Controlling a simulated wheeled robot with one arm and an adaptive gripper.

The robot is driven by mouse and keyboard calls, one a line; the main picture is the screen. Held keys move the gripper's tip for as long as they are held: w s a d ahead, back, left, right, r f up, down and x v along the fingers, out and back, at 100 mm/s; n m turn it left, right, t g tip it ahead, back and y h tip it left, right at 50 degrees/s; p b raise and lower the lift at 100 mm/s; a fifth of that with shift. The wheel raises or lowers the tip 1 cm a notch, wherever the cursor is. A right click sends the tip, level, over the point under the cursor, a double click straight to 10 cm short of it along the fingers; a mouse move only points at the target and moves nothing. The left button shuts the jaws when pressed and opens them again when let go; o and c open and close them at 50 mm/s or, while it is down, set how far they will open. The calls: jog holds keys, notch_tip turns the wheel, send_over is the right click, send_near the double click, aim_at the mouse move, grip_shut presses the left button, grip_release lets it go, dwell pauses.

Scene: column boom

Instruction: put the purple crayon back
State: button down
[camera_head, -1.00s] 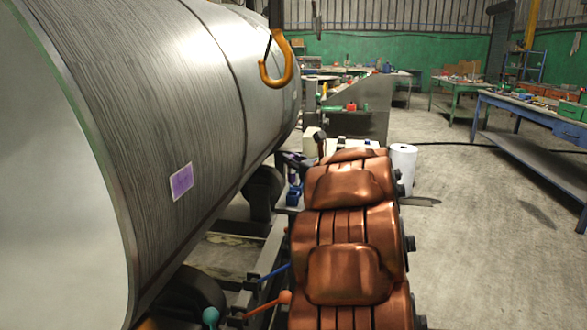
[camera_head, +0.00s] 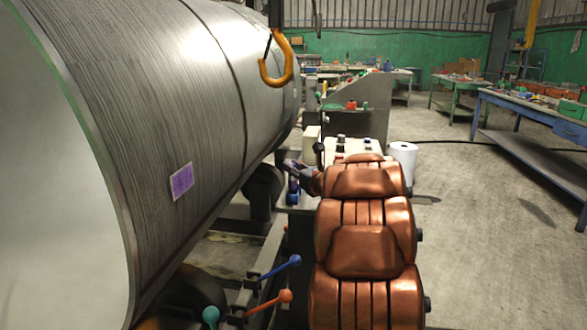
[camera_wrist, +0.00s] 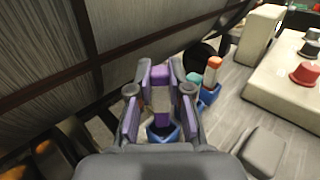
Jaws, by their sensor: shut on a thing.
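My gripper (camera_wrist: 160,92) is shut on the purple crayon (camera_wrist: 160,74), which has a purple end and a paler middle. In the wrist view, a blue cup (camera_wrist: 174,136) shows directly below the crayon, between my fingers. I cannot tell whether the crayon's lower end is inside the cup. Beside it, another blue cup (camera_wrist: 209,95) holds an upright orange-tipped crayon (camera_wrist: 213,70). In the head view, my gripper (camera_head: 293,170) is small and partly hidden by my copper arm, above the blue cups (camera_head: 293,197).
A large metal drum (camera_head: 215,90) with a purple-marked label (camera_head: 181,181) fills the left. A yellow hook (camera_head: 276,70) hangs beside it. A pale box with red and dark knobs (camera_wrist: 285,80) stands right of the cups. Lever handles (camera_head: 283,296) are at the lower front.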

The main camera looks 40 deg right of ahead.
jog(key=shift+f+b, duration=0.45)
jog(key=shift+b, duration=0.25)
jog(key=c, duration=1.1)
grip_release()
jog(key=shift+r, duration=0.15)
jog(key=shift+r+p, duration=0.4)
jog(key=shift+p, duration=0.35)
jog(key=s+a+b, duration=0.1)
jog(key=s+a, duration=0.1)
jog(key=s, duration=0.9)
jog(key=shift+s, duration=0.4)
